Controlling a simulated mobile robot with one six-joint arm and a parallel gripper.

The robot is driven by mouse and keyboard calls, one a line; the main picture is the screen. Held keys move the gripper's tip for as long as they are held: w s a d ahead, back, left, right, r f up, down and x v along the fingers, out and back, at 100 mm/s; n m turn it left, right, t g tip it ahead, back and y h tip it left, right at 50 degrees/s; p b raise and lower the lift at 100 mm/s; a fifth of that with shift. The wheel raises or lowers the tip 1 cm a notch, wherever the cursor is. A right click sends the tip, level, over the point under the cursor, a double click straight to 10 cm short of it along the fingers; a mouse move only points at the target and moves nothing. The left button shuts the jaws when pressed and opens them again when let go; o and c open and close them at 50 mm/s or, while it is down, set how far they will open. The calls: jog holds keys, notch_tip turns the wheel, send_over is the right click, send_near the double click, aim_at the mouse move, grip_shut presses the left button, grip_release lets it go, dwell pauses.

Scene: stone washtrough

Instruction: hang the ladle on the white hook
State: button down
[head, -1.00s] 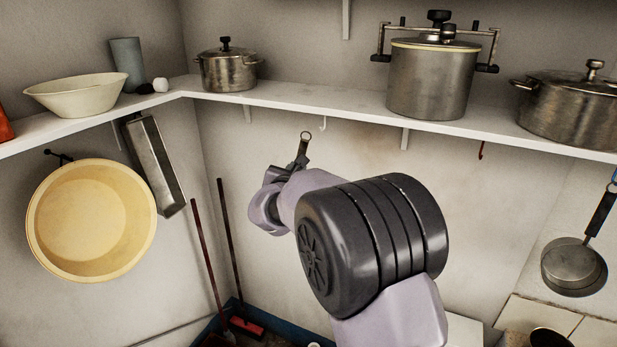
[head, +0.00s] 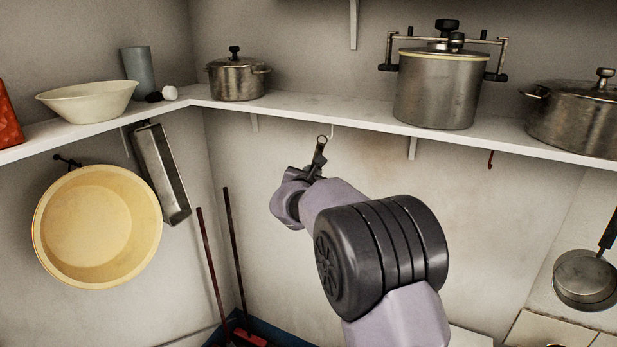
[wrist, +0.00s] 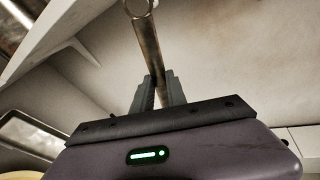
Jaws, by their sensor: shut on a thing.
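My gripper (head: 313,172) is shut on the ladle, whose dark handle (head: 319,153) points up with a ring at its top end. The ladle's bowl is hidden behind my arm. In the wrist view the handle (wrist: 149,45) rises from between the fingers (wrist: 158,92), and its ring is cut by the top edge. The white hook (head: 332,131) hangs under the shelf's front edge, just right of and slightly above the ring in the head view. The ring looks apart from the hook; the depth between them is hard to tell. I cannot make out the hook in the wrist view.
The white shelf (head: 300,110) carries several metal pots and a bowl (head: 88,101). A red hook (head: 491,159) is farther right under it. A shelf bracket (head: 412,148) is nearer. A yellow basin (head: 97,227) and a metal trough (head: 163,174) hang left. A pan (head: 585,279) hangs right.

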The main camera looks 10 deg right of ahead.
jog(key=shift+w+d+f+b, duration=0.25)
jog(key=shift+w+d, duration=0.2)
jog(key=shift+w, duration=0.2)
jog(key=shift+w+d+f+b, duration=0.2)
jog(key=shift+w+d, duration=0.2)
jog(key=shift+w, duration=0.25)
jog(key=shift+w+d+f+b, duration=0.15)
jog(key=shift+w+d+f, duration=0.1)
jog(key=shift+w+d, duration=0.3)
jog(key=shift+a, duration=0.1)
jog(key=c, duration=1.3)
grip_release()
jog(key=shift+o, duration=0.2)
jog(key=o, duration=0.6)
